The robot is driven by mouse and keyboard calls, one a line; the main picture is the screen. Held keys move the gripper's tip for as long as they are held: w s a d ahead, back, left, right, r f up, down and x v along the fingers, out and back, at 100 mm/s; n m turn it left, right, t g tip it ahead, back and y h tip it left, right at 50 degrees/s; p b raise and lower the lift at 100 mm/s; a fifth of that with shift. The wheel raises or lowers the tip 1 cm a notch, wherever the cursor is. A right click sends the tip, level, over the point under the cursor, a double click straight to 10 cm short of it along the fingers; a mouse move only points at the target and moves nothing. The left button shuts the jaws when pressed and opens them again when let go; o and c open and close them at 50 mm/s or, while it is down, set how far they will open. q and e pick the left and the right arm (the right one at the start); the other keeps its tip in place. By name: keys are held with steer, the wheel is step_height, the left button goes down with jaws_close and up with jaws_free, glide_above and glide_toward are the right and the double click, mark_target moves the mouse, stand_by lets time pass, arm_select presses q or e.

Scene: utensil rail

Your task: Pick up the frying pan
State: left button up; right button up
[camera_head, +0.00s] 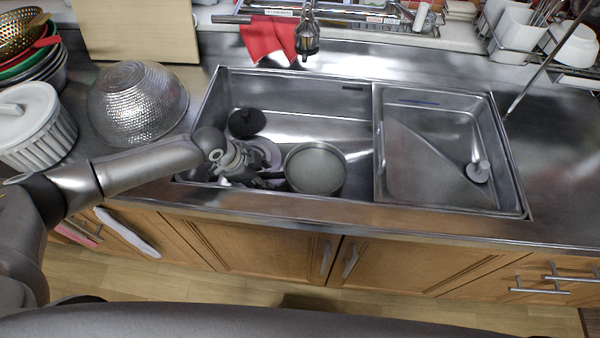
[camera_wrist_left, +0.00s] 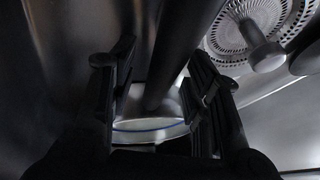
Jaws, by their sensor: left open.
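The frying pan (camera_head: 315,168) sits in the left basin of the sink, a round grey pan with its open side up. Its handle points left toward my left gripper (camera_head: 265,178) and is mostly hidden by it in the head view. My left gripper is low in the basin, left of the pan, with its jaws open. In the left wrist view, a dark bar that looks like the handle (camera_wrist_left: 185,55) runs between the two spread fingers of the gripper (camera_wrist_left: 160,78). Whether a finger touches it I cannot tell. My right gripper is not in view.
A plate (camera_wrist_left: 150,132) lies beneath the fingers. A black round drain part (camera_head: 246,122) is behind, and a drain strainer (camera_wrist_left: 255,35) shows in the wrist view. The sink's front edge (camera_head: 400,218) is close. A metal colander (camera_head: 137,103) and white pot (camera_head: 35,128) stand left.

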arm_select(q)
steer(key=shift+f, duration=0.2)
jaws_close()
stand_by(0.3)
steer(key=shift+w+d+r, duration=0.1)
steer(key=shift+w+r, duration=0.05)
steer(key=shift+r, duration=0.05)
